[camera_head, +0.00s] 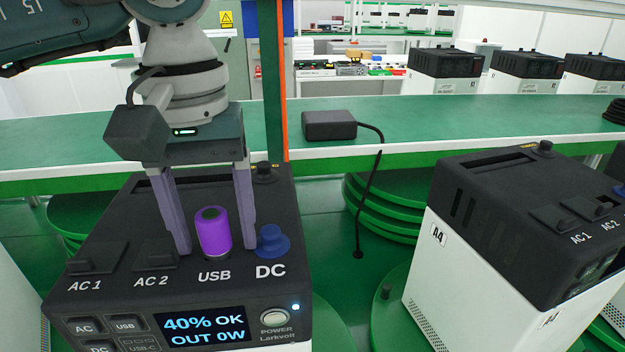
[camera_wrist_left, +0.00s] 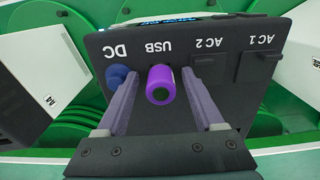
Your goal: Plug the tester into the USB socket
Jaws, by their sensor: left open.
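The purple cylindrical tester (camera_head: 213,234) stands upright at the USB socket on top of the power station (camera_head: 120,215). It hides the socket, and I cannot tell how deep it sits. My left gripper (camera_head: 215,250) is open, its two fingers on either side of the tester with gaps showing. The left wrist view also shows the tester (camera_wrist_left: 160,84) between the open fingers (camera_wrist_left: 162,100). The display (camera_head: 203,326) reads "40% OK, OUT 0W". My right gripper is not in view.
A blue cap (camera_head: 272,242) covers the DC socket close to the right finger. AC 1 and AC 2 covers (camera_head: 97,258) are at left. A second power station (camera_head: 480,220) stands at right. A black adapter (camera_head: 329,125) with a hanging cable lies on the green bench (camera_head: 420,120) behind.

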